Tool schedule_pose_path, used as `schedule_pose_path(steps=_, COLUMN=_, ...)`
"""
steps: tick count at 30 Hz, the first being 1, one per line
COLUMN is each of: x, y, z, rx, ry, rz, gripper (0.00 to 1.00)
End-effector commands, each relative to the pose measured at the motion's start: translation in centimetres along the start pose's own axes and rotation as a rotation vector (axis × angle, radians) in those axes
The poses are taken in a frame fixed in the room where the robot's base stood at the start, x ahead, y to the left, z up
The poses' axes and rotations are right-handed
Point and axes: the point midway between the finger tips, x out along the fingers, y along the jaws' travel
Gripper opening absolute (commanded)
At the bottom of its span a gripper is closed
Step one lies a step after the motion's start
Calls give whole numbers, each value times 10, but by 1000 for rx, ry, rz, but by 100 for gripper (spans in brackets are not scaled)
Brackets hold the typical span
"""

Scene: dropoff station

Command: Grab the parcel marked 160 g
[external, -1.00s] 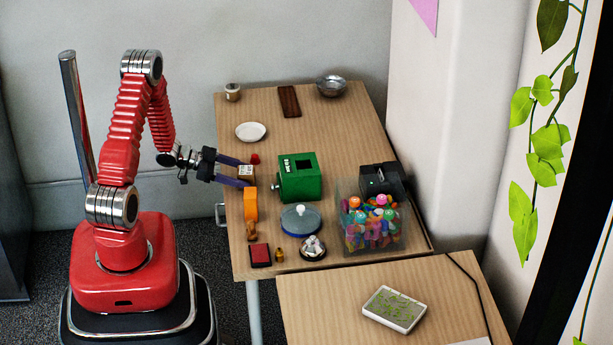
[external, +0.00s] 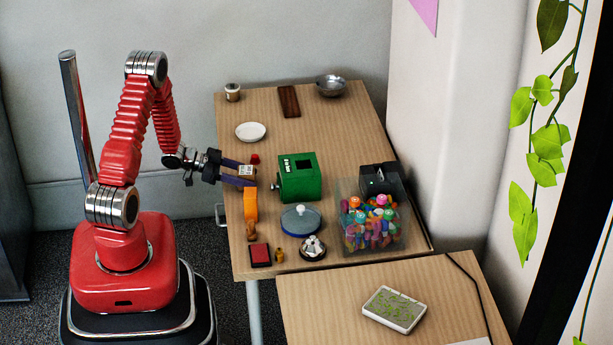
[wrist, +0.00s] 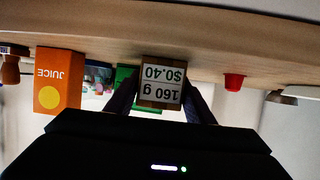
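The parcel (external: 246,170) is a small brown block with a white label, near the left edge of the table. In the wrist view, which is upside down, the label of the parcel (wrist: 161,83) reads "160 g" and "$0.40". My gripper (external: 246,175) reaches in from the left with one dark finger on each side of it. In the wrist view, the fingers of my gripper (wrist: 162,95) appear to touch both its sides. Whether its underside rests on the table is hard to tell.
An orange juice carton (external: 250,204) stands just in front of the parcel. A green box (external: 300,178) with a knob is to its right. A small red object (external: 255,159) and a white plate (external: 250,132) lie behind.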

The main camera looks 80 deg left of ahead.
Motion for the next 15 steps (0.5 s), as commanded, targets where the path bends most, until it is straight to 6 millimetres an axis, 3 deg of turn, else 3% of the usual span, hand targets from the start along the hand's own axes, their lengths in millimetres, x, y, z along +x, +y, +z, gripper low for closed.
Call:
schedule_pose_path(steps=12, x=0, y=0, z=0, rx=0, ry=0, rz=0, gripper=18)
schedule_pose_path(steps=15, x=0, y=0, z=0, rx=0, ry=0, rz=0, gripper=18)
